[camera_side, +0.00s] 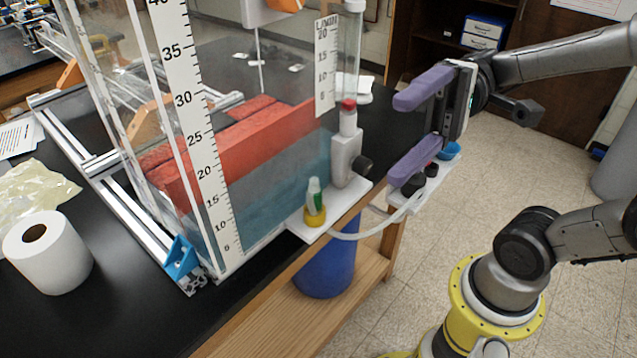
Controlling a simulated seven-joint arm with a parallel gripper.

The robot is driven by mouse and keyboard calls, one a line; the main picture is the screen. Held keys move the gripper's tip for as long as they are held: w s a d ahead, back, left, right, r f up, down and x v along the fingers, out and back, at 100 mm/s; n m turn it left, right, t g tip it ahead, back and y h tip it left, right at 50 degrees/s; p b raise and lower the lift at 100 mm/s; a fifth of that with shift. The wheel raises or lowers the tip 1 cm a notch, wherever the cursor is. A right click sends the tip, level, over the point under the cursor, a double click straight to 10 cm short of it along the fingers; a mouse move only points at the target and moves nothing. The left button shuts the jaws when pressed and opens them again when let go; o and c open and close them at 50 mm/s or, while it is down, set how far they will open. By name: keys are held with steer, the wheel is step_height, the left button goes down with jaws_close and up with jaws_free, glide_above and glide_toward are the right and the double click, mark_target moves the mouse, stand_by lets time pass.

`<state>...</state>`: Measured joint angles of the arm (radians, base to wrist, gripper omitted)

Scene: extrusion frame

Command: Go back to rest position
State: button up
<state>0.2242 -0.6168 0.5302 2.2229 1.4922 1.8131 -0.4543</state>
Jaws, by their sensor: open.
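My gripper (408,134) is at the upper right of the side view, with two purple fingers spread wide apart and nothing seen between them. It points left toward the flowmeter tube (350,55) and its grey valve body (346,150), and looks apart from them in the picture. The lower finger overlaps the view of a small white shelf (440,180) with dark knobs and a blue piece. I cannot tell the depth gap between the fingers and these parts.
A clear tank (180,100) with red and blue-grey layers stands on the black bench (130,300). A paper roll (48,252) is at left. A blue container (328,265) is below. Open floor (560,160) lies right.

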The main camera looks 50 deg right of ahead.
steer(key=s+d+f+n+h, duration=0.1)
steer(key=s+d+f+h, duration=0.15)
steer(key=f+h, duration=0.3)
steer(key=s+d+f+h, duration=0.1)
steer(key=s+f+h, duration=0.35)
steer(key=f, duration=0.25)
steer(key=w+d+f+t+h, duration=0.1)
steer(key=w+d+t+h, duration=0.2)
steer(key=d, duration=0.4)
steer(key=w+d+f+t+h, duration=0.1)
steer(key=w+d+t+h, duration=0.2)
steer(key=d, duration=0.5)
steer(key=w+h, duration=0.1)
steer(key=h, duration=0.1)
steer(key=shift+w+f+h, duration=0.15)
steer(key=shift+w+h, duration=0.25)
steer(key=shift+s, duration=0.1)
